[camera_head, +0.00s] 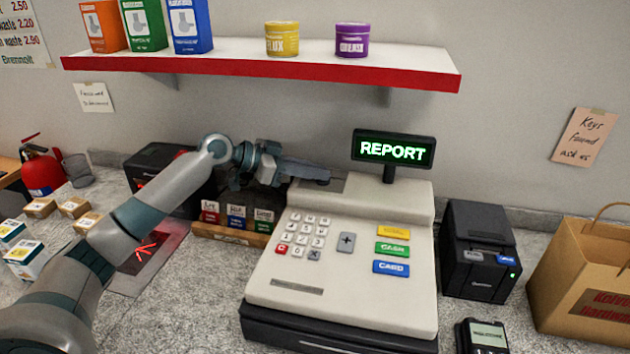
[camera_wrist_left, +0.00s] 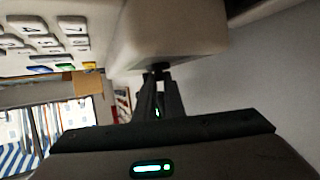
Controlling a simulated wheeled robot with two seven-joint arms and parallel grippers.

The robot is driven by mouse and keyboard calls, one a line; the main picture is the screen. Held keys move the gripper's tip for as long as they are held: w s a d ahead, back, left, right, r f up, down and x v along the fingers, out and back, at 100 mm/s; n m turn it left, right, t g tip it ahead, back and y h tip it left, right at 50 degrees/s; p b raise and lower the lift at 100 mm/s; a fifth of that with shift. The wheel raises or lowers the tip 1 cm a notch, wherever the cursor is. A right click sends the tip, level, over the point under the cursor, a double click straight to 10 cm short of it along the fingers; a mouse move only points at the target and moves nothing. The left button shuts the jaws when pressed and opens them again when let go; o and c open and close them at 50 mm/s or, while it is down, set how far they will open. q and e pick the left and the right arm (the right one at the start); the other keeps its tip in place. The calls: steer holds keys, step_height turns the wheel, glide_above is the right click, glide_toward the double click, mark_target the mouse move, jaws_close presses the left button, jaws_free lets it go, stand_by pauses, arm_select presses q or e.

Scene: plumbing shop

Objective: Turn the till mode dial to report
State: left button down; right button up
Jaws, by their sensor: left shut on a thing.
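The beige till (camera_head: 350,245) stands on the counter, with its green display (camera_head: 393,150) reading REPORT. My left gripper (camera_head: 322,174) reaches in from the left at the upper left part of the till. In the left wrist view its two fingers (camera_wrist_left: 159,78) are closed together on a small dark piece, the mode dial (camera_wrist_left: 160,67), right at the till's pale housing (camera_wrist_left: 170,40). The dial is mostly hidden by the fingers, so its pointer cannot be read. My right gripper is not in view.
A shelf (camera_head: 270,58) with boxes and tins hangs above. A black printer (camera_head: 478,250), a card terminal (camera_head: 483,337) and a paper bag (camera_head: 583,280) stand to the right. A small tray of cards (camera_head: 230,235) sits left of the till.

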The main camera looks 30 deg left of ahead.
arm_select(q)
steer(key=shift+r, duration=0.1)
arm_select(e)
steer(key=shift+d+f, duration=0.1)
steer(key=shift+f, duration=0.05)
arm_select(q)
steer(key=c, duration=1.8)
jaws_free()
steer(key=shift+w+d, duration=0.1)
steer(key=shift+w, duration=0.05)
steer(key=shift+c, duration=0.2)
